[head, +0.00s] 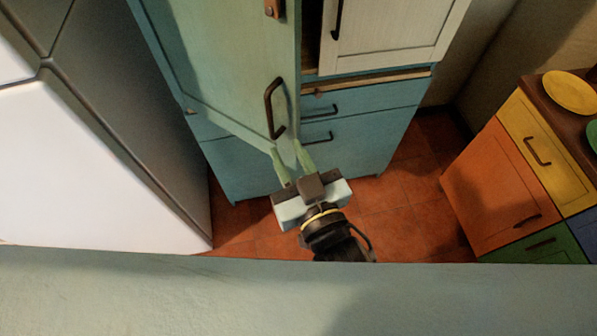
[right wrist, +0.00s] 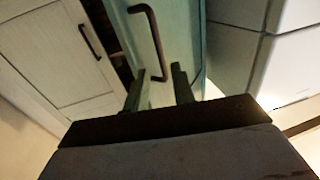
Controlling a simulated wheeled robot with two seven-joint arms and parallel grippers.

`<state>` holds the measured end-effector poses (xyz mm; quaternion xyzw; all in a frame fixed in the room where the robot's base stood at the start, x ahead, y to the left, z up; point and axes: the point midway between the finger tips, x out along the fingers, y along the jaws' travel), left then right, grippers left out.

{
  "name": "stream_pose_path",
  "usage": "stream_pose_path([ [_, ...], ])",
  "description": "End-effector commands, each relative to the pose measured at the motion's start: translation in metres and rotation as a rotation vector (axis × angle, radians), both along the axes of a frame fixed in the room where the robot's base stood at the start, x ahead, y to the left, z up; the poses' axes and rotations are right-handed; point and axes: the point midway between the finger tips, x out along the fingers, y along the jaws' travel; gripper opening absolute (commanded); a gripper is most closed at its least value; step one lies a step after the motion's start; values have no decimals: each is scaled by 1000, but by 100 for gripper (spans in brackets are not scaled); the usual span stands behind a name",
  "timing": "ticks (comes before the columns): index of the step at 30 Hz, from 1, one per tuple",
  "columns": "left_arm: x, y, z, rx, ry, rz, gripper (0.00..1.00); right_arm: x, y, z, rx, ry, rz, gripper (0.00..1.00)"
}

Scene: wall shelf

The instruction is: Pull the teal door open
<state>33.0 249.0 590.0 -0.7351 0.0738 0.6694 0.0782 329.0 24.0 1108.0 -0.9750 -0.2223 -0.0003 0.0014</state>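The teal door (head: 225,60) stands ajar, hinged on its left side, its free edge swung out from the tall cabinet. Its dark bar handle (head: 270,108) is near the lower free edge; it also shows in the right wrist view (right wrist: 152,40). My right gripper (head: 287,148) has its two greenish fingers apart, just below the handle's lower end. In the right wrist view the fingers (right wrist: 159,78) show on either side of the handle's lower end; I cannot tell whether they touch it. My left gripper is not in view.
A white cabinet door (head: 395,35) is right of the teal door, with teal drawers (head: 365,100) below. A large white and grey appliance (head: 90,170) stands at left. Coloured cabinets (head: 505,185) with a yellow plate (head: 570,92) stand at right. Red tiled floor (head: 400,200) lies between.

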Motion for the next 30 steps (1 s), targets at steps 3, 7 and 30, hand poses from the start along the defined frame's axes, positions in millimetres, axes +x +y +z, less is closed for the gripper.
stream_pose_path([
  [3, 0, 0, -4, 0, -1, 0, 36, -18, -8, -1, -1, 2, 1, 25],
  [7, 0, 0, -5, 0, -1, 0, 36, -29, -14, -1, 0, 0, 1, 25],
  [30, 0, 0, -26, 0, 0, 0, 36, -37, -20, -158, -144, 236, 32, 0],
])
